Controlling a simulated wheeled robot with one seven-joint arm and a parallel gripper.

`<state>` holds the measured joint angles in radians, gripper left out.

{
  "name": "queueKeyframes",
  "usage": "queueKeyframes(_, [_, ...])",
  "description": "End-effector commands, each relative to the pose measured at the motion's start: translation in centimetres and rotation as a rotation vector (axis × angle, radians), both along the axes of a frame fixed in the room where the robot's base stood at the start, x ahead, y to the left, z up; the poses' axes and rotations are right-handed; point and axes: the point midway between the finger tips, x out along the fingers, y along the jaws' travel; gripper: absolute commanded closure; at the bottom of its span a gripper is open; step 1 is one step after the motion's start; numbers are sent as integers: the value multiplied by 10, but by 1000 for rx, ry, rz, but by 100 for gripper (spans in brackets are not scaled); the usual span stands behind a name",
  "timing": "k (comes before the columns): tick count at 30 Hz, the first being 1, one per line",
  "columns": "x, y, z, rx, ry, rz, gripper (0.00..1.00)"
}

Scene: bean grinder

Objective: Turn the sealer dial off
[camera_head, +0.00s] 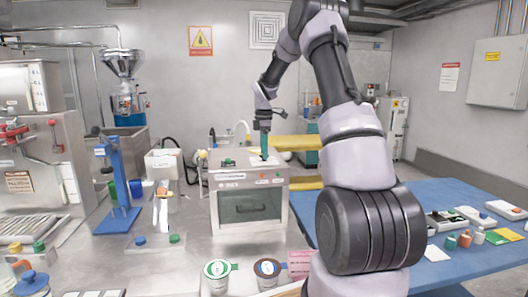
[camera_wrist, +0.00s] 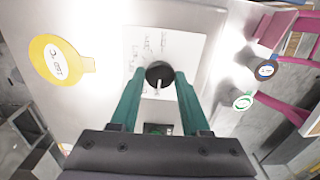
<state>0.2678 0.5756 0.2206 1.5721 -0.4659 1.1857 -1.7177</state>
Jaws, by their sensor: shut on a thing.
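The sealer appears to be the metal box with a dark front window (camera_head: 249,206) on the grey counter. My gripper (camera_head: 264,154) points down onto the top of the box. In the wrist view, the two teal fingers of my gripper (camera_wrist: 160,78) are closed on the dial from both sides. In the head view the fingers hide the dial. The dial's markings are too small to read.
A yellow round tag (camera_wrist: 58,62) lies left of the dial in the wrist view. Two lidded cups, one green-ringed (camera_head: 217,270) and one brown-ringed (camera_head: 267,269), stand in front of the box. A blue table (camera_head: 400,262) with small items is at right. A blue press (camera_head: 121,180) stands left.

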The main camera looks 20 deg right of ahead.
Motion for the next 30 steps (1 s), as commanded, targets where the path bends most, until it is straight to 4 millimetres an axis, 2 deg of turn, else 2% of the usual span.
queueKeyframes(6, [1, -1, 1, -2, -4, 1, 100])
queueKeyframes(7, [1, -1, 1, -2, -4, 1, 42])
queueKeyframes(8, [1, -1, 1, -2, -4, 1, 31])
queueKeyframes(9, [1, -1, 1, -2, -3, 1, 24])
queueKeyframes(20, [1, 0, 4, 0, -2, 0, 24])
queueKeyframes(23, [1, 0, 16, -2, -4, 0, 24])
queueKeyframes(30, [1, 0, 64, -2, -6, -1, 24])
